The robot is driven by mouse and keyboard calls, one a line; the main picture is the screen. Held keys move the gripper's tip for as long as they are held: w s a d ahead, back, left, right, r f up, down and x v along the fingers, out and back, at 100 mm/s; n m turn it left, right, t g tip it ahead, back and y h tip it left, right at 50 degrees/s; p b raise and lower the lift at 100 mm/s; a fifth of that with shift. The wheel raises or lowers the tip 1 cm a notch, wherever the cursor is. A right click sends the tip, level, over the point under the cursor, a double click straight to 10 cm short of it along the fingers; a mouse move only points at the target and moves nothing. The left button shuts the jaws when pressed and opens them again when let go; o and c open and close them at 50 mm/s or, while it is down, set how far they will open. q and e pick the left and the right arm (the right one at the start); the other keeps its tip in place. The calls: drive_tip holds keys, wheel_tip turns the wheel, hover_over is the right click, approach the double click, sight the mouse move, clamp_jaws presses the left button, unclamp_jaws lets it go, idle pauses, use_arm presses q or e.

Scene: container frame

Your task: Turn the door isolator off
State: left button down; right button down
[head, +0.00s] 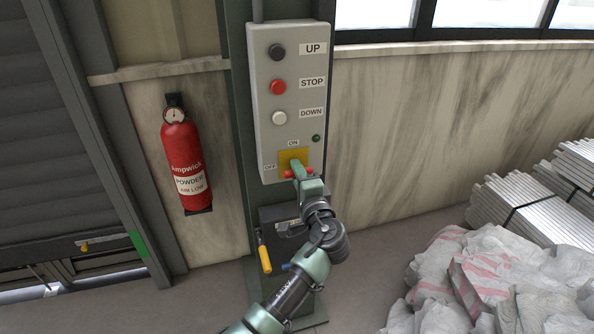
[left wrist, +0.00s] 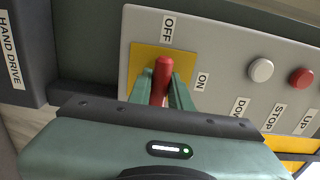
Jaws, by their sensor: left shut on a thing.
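The door isolator is a red handle on a yellow plate (head: 285,156) low on the grey control box (head: 262,70). ON is printed above the plate and OFF to its left. In the left wrist view the red handle (left wrist: 162,78) stands between the green fingers of the gripper (left wrist: 162,97). There its tip points toward the OFF label (left wrist: 167,28), with the ON label (left wrist: 201,82) off to the right.
Black UP (head: 277,51), red STOP (head: 278,87) and white DOWN (head: 279,118) buttons sit above. A red extinguisher (head: 184,155) hangs to the left. A yellow handle (head: 263,252) is below the box. Sacks (head: 500,275) and bundled bars (head: 535,205) lie at right.

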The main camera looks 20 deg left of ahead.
idle(0.4)
use_arm(q)
drive_tip(key=c, duration=1.3)
unclamp_jaws()
drive_tip(key=shift+d, duration=0.1)
drive_tip(key=b+v, duration=0.2)
drive_tip(key=v, duration=0.5)
drive_tip(key=shift+s+d, duration=0.15)
drive_tip(key=shift+s, duration=0.15)
